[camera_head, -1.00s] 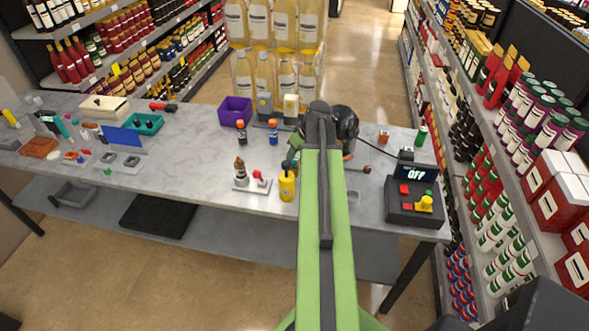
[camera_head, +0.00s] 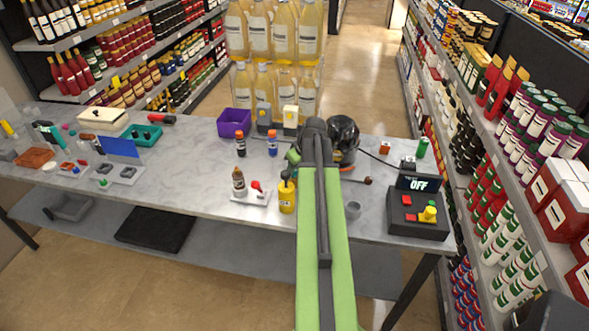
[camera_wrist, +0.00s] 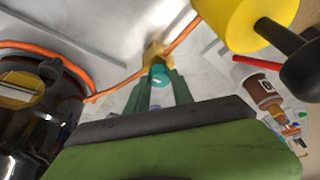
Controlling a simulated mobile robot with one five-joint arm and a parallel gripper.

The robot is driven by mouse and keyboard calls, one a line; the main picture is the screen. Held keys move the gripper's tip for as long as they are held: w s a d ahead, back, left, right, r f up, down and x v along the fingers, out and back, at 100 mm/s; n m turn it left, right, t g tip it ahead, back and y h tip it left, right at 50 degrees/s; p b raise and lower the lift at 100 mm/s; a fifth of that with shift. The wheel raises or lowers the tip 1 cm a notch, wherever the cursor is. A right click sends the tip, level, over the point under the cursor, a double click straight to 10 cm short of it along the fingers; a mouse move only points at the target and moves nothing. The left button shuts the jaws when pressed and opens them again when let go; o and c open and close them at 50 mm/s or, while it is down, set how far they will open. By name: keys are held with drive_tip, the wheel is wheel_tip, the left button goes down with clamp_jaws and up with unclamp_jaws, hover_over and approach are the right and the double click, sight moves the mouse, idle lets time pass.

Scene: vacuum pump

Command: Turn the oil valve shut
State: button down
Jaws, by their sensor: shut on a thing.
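In the wrist view, my gripper (camera_wrist: 160,82) has its two dark green fingers closed around a teal, round handle (camera_wrist: 159,71). The handle sits on a small yellow valve body (camera_wrist: 154,52), with an orange hose (camera_wrist: 114,90) running past it. The valve's turn angle is hard to read. The dark, shiny pump (camera_wrist: 68,112) stands to the left; it also shows in the head view (camera_head: 344,130) just right of my arm's end. My fingertips and the valve are hidden behind my arm in the head view.
A yellow oil bottle (camera_head: 287,200) with a black top stands left of my arm; its yellow body (camera_wrist: 240,18) is close by in the wrist view. A control box (camera_head: 418,215) reading OFF is at right. A purple bin (camera_head: 234,123) stands behind.

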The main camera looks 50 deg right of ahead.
drive_tip(key=shift+m, duration=0.4)
drive_tip(key=m, duration=0.2)
drive_tip(key=m+h, duration=0.1)
drive_tip(key=shift+a+m+g+h, duration=0.2)
drive_tip(key=shift+m+g+h, duration=0.1)
drive_tip(key=shift+m+g, duration=0.1)
drive_tip(key=m+g+h, duration=0.1)
drive_tip(key=m, duration=0.3)
drive_tip(key=shift+w, duration=0.15)
drive_tip(key=m+g, duration=0.1)
drive_tip(key=m, duration=0.2)
drive_tip(key=m+g+h, duration=0.1)
drive_tip(key=m, duration=0.1)
drive_tip(key=shift+w+a+m, duration=0.1)
drive_tip(key=shift+w+m, duration=0.1)
drive_tip(key=shift+m, duration=0.2)
drive_tip(key=shift+m+g, duration=0.6)
drive_tip(key=shift+m, duration=1.3)
drive_tip(key=c, duration=1.1)
unclamp_jaws()
